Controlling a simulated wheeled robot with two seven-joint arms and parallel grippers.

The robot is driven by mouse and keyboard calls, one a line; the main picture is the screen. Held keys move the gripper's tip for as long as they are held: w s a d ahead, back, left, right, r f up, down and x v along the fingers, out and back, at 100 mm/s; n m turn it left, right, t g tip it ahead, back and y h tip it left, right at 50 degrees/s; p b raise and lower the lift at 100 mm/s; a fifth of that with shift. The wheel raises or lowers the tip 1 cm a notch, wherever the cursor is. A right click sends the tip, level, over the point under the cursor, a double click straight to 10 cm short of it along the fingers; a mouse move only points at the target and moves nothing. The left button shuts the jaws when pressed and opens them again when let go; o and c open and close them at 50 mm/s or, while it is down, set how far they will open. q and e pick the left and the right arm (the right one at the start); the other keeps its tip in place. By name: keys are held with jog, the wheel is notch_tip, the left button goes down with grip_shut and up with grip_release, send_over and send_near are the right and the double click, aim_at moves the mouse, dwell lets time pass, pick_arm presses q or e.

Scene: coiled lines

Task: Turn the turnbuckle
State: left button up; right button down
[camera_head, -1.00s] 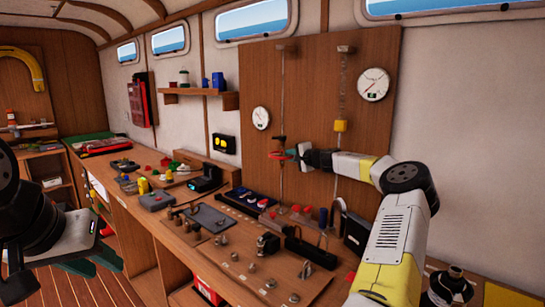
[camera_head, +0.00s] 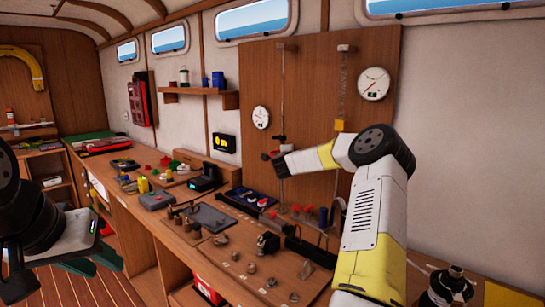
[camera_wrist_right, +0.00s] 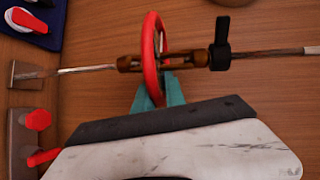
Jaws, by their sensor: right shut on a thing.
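The turnbuckle (camera_wrist_right: 128,63) lies across the right wrist view, a bronze-brown body on a thin metal rod, with a red ring handle (camera_wrist_right: 148,45) around it. In the head view the turnbuckle (camera_head: 281,141) is on the left vertical line of the wooden panel. My right gripper (camera_wrist_right: 160,92) has its teal fingertips shut on the red ring's lower edge; its own body hides part of the contact. In the head view the right gripper (camera_head: 275,160) is at the turnbuckle, fingertips hard to see. My left gripper (camera_head: 90,263) is at the lower left, empty, its teal fingers apart.
The wooden panel (camera_head: 258,75) carries two round gauges (camera_head: 373,84) and a second line with a yellow block (camera_head: 340,125), partly behind my right arm. The bench below holds several tools and fittings. A black strap (camera_wrist_right: 221,45) is on the rod beside the turnbuckle.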

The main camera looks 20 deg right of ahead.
jog(key=m+g+h, duration=0.2)
jog(key=h, duration=0.1)
jog(key=m+g+h, duration=0.1)
jog(key=shift+s+a+f+m, duration=0.2)
jog(key=shift+s+f+m, duration=0.1)
jog(key=shift+s+m, duration=0.1)
jog(key=shift+f+h, duration=0.1)
jog(key=shift+h, duration=0.3)
jog(key=c, duration=1.5)
grip_release()
jog(key=shift+r, duration=0.2)
